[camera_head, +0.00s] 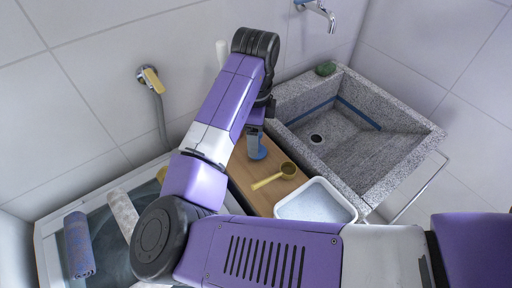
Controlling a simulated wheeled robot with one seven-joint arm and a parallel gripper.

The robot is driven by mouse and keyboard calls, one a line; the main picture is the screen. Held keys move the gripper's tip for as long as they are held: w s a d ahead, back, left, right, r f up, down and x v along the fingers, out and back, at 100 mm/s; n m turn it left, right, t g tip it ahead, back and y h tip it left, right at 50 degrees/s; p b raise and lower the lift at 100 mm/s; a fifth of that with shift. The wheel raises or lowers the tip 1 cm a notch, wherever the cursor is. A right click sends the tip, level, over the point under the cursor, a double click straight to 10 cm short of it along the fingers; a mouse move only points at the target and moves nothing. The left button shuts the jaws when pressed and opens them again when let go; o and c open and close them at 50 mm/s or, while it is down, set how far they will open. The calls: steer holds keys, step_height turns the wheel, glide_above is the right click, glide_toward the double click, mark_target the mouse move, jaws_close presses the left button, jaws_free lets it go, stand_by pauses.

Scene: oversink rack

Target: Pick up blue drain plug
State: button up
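The blue drain plug (258,154) shows as a small blue disc on the wooden board, right at the lower end of my gripper. My gripper (256,147) points down over the board, its tips at or just above the plug. The fingers are small and partly hidden by my arm, so I cannot tell whether they are open or shut on the plug.
A brass ladle (288,170) lies on the wooden board (262,192). A white tub (316,204) stands near the grey stone sink (422,147). A green object (326,69) sits on the sink's back rim. A blue-purple roll (78,245) lies at left. A tap (322,10) is above.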

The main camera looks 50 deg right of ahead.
steer(key=shift+s+d+f, duration=0.1)
steer(key=shift+f, duration=2.25)
steer(key=c, duration=1.5)
steer(key=shift+r, duration=0.1)
step_height(320, 180, up, 20)
steer(key=shift+p, duration=0.35)
